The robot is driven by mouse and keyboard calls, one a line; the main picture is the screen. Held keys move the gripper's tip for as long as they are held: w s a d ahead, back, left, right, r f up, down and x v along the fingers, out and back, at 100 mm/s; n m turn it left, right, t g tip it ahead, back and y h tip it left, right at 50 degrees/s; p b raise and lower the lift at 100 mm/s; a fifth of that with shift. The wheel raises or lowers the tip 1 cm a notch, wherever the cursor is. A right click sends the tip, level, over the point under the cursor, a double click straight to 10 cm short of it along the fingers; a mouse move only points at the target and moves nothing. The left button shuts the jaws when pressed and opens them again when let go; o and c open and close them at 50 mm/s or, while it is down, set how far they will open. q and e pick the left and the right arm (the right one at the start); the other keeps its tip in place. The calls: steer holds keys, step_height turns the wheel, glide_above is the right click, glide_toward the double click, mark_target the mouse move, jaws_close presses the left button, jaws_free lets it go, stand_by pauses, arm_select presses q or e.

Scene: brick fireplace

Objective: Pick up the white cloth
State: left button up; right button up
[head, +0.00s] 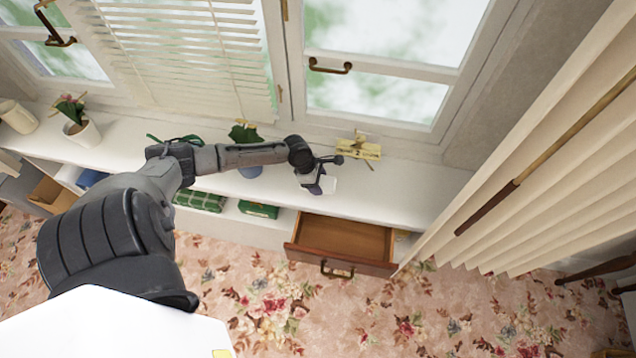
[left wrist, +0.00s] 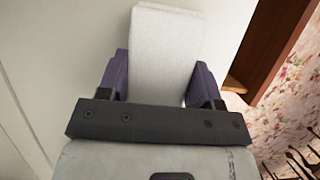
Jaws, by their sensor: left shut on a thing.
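The white cloth (left wrist: 166,50) shows in the left wrist view as a pale, block-like, slightly textured piece between the two dark fingers. My left gripper (left wrist: 160,82) is shut on it. In the head view my left gripper (head: 323,178) is over the front part of the white window shelf, just behind the open drawer, and a small white bit of the cloth (head: 329,185) shows at its fingers. I cannot tell whether the cloth touches the shelf. The fingers hide part of it. My right gripper is not in view.
An open wooden drawer (head: 345,240) juts out below the shelf (head: 400,190). A yellow object (head: 358,149) stands behind my left gripper. Potted plants (head: 82,130) stand to the left. Green boxes (head: 258,209) lie in the lower compartments. Pleated curtains (head: 540,150) hang at right.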

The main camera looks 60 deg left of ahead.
mark_target(323, 182)
arm_select(q)
steer(key=shift+r, duration=0.1)
steer(key=shift+r, duration=0.65)
step_height(323, 182, up, 3)
steer(key=shift+p, duration=0.7)
steer(key=s+d+r+p, duration=0.2)
steer(key=d+r, duration=0.4)
steer(key=d, duration=0.5)
steer(key=shift+s+r+p, duration=0.25)
steer(key=shift+s+p, duration=0.1)
steer(key=shift+s, duration=0.55)
steer(key=shift+o, duration=1.3)
steer(key=shift+w+r, duration=0.1)
steer(key=shift+c, duration=0.9)
